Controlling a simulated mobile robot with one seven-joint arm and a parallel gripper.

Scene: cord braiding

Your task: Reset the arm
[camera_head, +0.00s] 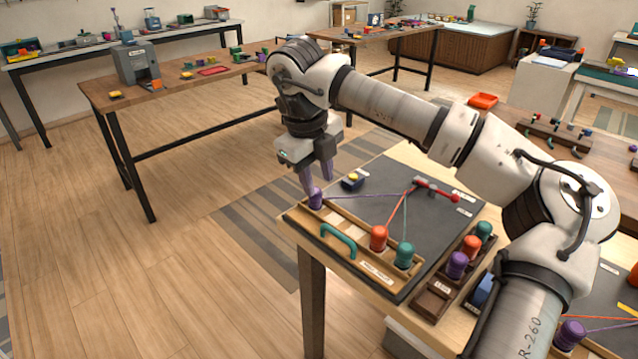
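My gripper (317,186) points down at the left corner of the braiding board (352,182). Its two fingers are apart, with the tips close above and beside a purple bobbin (316,199); whether they touch it is hard to see. That bobbin stands at the left end of the wooden front rack. An orange bobbin (378,239) and a teal bobbin (404,255) stand farther right in the same rack. Cords run from these bobbins to a red-ended holder (437,190) at the back of the board. My arm reaches in from the right, bent over the board.
A side rack (434,302) holds purple, orange and teal bobbins, right of the board. A teal handle (338,240) is on the front edge. Open floor (200,270) lies left; a workbench (185,85) stands behind.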

